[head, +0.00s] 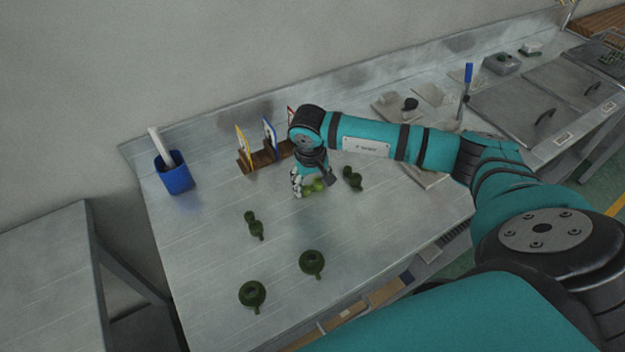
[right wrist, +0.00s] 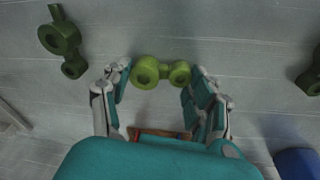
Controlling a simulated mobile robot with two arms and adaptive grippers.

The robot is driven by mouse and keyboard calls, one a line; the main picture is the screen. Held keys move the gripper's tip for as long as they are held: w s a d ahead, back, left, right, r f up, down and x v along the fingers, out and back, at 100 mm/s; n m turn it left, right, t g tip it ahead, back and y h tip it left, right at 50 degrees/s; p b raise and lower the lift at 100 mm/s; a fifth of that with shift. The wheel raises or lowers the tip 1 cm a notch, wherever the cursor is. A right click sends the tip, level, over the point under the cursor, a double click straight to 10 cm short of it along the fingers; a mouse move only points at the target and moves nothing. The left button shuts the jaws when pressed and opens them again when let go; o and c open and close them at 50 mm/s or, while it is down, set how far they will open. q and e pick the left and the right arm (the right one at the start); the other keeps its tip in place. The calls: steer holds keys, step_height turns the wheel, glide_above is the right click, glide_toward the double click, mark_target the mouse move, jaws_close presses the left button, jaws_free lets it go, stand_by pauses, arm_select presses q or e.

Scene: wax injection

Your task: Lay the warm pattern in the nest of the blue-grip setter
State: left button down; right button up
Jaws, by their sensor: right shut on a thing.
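A brighter green wax pattern (head: 314,187) with two rounded ends is at my right gripper (head: 309,189) over the grey bench. In the right wrist view the pattern (right wrist: 160,72) lies crosswise between the fingertips of my right gripper (right wrist: 158,78), which is shut on it. I cannot tell whether it is lifted off the bench. An upright tool with a blue grip (head: 468,73) stands far to the right on the bench. Its nest cannot be made out. My left gripper is not in view.
Several darker green patterns lie around the gripper, including one to its right (head: 352,178) and one to its left (head: 254,225). A blue cup (head: 174,175) and a brown rack with coloured cards (head: 262,158) stand behind. Flat plates and a dark knob (head: 410,103) lie beyond my arm.

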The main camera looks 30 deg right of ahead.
steer(key=shift+f, duration=0.15)
steer(key=o, duration=1)
